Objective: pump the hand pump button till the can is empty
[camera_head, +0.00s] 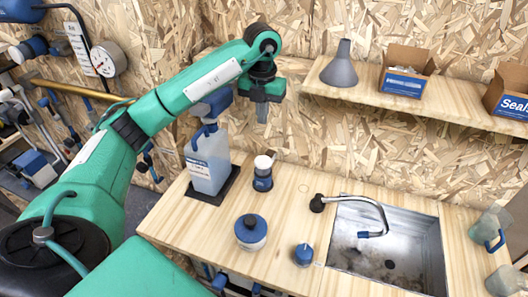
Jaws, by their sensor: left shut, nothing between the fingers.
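A translucent can (208,162) with a white label stands upright on a black mat (218,193) at the left of the wooden worktop. A blue and grey part above it, partly behind my arm, may be the hand pump (214,104); I cannot make out its button. My left gripper (262,116) is shut and empty, pointing down, up and to the right of the can and apart from it. The liquid level in the can is not clear. My right gripper is not in view.
A metal sink (432,240) with a tap (374,212) is at right. A shelf (350,96) holds a grey funnel (340,66) and boxes.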

